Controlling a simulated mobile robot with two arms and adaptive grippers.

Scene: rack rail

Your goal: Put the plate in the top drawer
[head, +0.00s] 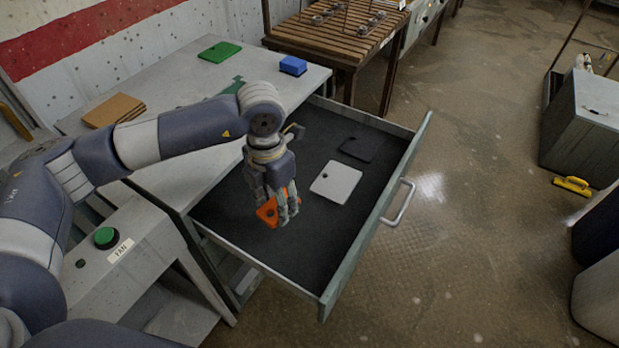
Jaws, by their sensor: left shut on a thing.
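My left gripper (280,207) points down over the open top drawer (300,262). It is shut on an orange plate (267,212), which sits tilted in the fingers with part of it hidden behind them. I cannot tell whether the plate touches the drawer floor. The drawer is pulled out from the grey cabinet and has a dark lining. A white plate (336,182) and a black plate (357,150) lie flat in it, to the right of my gripper. My right gripper is not in view.
On the grey cabinet top (150,100) are a green plate (220,52), a blue block (293,66) and a brown stack (113,110). The drawer handle (399,203) sticks out at right. A green button (105,237) marked FAN is at lower left. The front of the drawer is bare.

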